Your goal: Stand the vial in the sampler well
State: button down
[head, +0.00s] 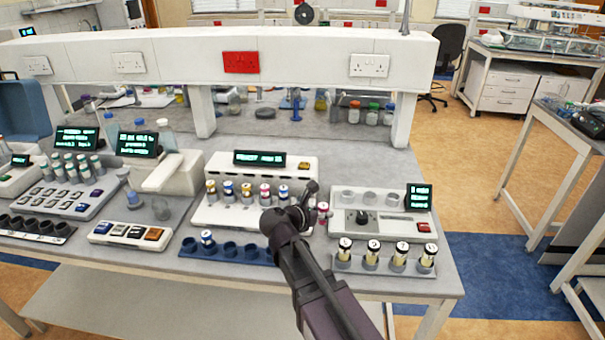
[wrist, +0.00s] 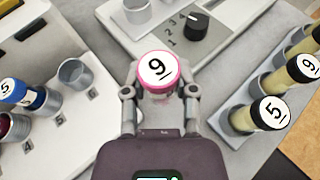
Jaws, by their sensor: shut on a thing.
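My gripper (wrist: 160,92) is shut on a vial with a pink cap (wrist: 158,70) labelled 9. The vial also shows in the head view (head: 323,208), beside my gripper (head: 314,206). I see it from above, so its lower end is hidden. A white unit (head: 239,217) with a row of wells and capped vials stands left of my gripper. In the wrist view it has an empty well (wrist: 75,74). A dial unit (head: 380,226) with several empty wells stands to the right. I cannot tell which unit is the sampler.
A blue rack (head: 230,252) with one vial stands at the front left. A power-socket beam (head: 300,60) spans above the bench's back. Bare bench lies between the units.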

jog(key=shift+n+t+y, duration=0.4)
jog(key=shift+n+y, duration=0.1)
jog(key=w+a+r+p, duration=0.1)
jog(key=w+a, duration=0.1)
jog(key=w, duration=0.2)
jog(key=w+a+r+p, duration=0.1)
jog(key=w+a, duration=0.1)
jog(key=w, duration=0.2)
jog(key=w+a+r+p, duration=0.1)
jog(key=w+a+r, duration=0.1)
jog(key=w, duration=0.2)
jog(key=shift+w+a, duration=0.25)
jog(key=shift+a, duration=0.05)
jog(key=shift+s+f, duration=0.1)
jog(key=shift+f, duration=0.1)
notch_tip(320, 180, down, 6)
jog(key=b, duration=0.6)
jog(key=shift+f, duration=0.25)
jog(key=shift+f+b, duration=0.65)
jog(key=shift+b, duration=0.15)
jog(key=shift+c, duration=1.6)
grip_release()
jog(key=shift+s, duration=0.1)
